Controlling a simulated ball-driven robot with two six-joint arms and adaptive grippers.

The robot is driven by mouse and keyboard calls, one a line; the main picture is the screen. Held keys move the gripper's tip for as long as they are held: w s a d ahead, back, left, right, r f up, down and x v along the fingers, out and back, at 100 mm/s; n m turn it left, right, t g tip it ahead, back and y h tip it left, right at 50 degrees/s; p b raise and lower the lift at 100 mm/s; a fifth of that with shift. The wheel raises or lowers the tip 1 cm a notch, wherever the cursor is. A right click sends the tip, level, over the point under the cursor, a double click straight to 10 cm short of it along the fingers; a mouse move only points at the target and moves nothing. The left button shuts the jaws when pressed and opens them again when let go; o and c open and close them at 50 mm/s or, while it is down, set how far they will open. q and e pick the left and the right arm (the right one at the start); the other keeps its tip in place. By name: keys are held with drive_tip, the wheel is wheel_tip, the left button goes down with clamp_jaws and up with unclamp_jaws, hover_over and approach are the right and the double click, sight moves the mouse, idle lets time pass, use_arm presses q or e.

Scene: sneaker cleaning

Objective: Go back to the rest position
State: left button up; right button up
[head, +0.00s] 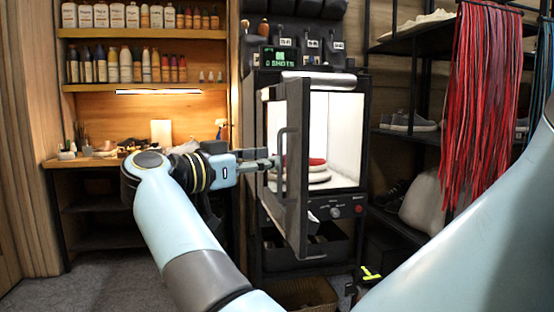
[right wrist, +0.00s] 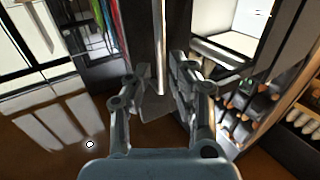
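My right gripper (head: 272,162) is beside the open door (head: 296,205) of the lit booth, close to the black door handle (head: 283,150). It also shows in the right wrist view (right wrist: 163,85), where its two fingers stand apart with a dark upright panel beyond the gap. I see nothing clearly held, and I cannot tell whether a finger touches the handle. My left gripper is not in the head view.
A workbench (head: 105,161) with small items and shelves of bottles (head: 120,68) stand at the left. A shoe rack (head: 405,135) with hanging red laces (head: 480,85) is at the right. A basket (head: 310,293) sits below the booth. The floor at lower left is clear.

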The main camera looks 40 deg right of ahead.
drive_tip(key=shift+a, duration=1.45)
